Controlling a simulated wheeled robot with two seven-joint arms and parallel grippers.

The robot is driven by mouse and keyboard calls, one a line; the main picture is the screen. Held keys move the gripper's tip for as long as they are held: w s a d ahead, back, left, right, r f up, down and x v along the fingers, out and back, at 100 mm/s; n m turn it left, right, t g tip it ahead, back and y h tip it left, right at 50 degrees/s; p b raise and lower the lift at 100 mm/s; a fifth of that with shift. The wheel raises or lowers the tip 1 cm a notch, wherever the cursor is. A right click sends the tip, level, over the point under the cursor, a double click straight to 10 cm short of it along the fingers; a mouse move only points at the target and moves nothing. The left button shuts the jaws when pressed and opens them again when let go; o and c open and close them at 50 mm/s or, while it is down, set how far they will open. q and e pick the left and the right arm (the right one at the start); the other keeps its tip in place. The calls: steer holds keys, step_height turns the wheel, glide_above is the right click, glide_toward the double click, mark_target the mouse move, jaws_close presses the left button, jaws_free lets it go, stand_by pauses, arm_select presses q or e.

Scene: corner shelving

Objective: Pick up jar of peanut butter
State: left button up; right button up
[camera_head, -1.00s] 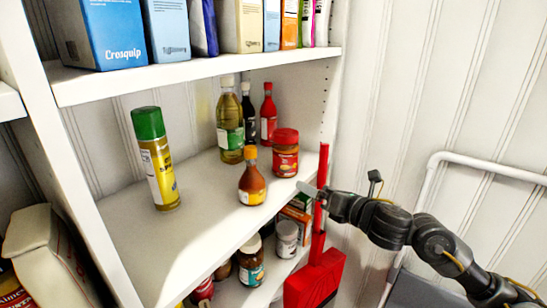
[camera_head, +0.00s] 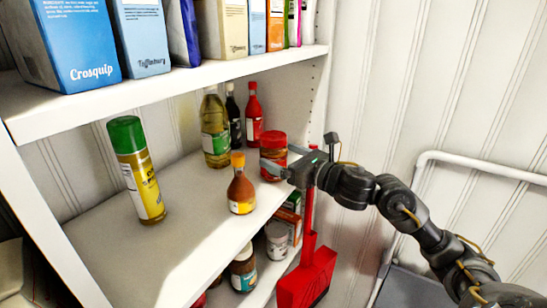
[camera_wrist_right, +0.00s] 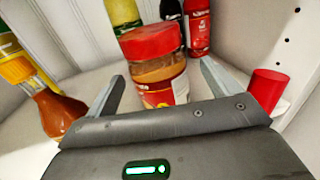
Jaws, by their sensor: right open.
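The jar of peanut butter (camera_head: 273,152), with a red lid and red label, stands upright on the middle shelf, near its right end. It also shows in the right wrist view (camera_wrist_right: 157,68), just ahead of and between the open fingers. My right gripper (camera_head: 285,170) reaches in from the right at the shelf's front edge, by the jar; its fingers (camera_wrist_right: 160,92) are open with nothing held. In the head view the gripper covers the jar's lower right. My left gripper is not in view.
A sauce bottle with an orange cap (camera_head: 240,188) stands left of the jar. An oil bottle (camera_head: 215,130) and a red bottle (camera_head: 254,115) stand behind. A green-capped can (camera_head: 138,170) is farther left. A red-handled tool (camera_head: 307,270) stands upright by the shelf's right front.

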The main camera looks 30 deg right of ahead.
mark_target(268, 150)
steer(key=shift+w+a+r, duration=0.1)
steer(key=shift+w+r, duration=0.05)
steer(key=shift+w, duration=0.05)
steer(key=p+x, duration=0.2)
steer(key=x, duration=0.1)
steer(key=shift+w+a+r+p, duration=0.1)
steer(key=shift+w+a+p, duration=0.1)
steer(key=shift+w+p, duration=0.15)
steer(key=shift+w+a, duration=0.2)
steer(key=shift+w, duration=0.3)
steer(key=shift+s+d, duration=0.1)
steer(key=shift+c, duration=0.8)
steer(key=c, duration=1.2)
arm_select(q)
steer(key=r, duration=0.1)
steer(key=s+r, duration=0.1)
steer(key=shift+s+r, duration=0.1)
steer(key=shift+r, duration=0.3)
arm_select(e)
steer(key=shift+c, duration=0.8)
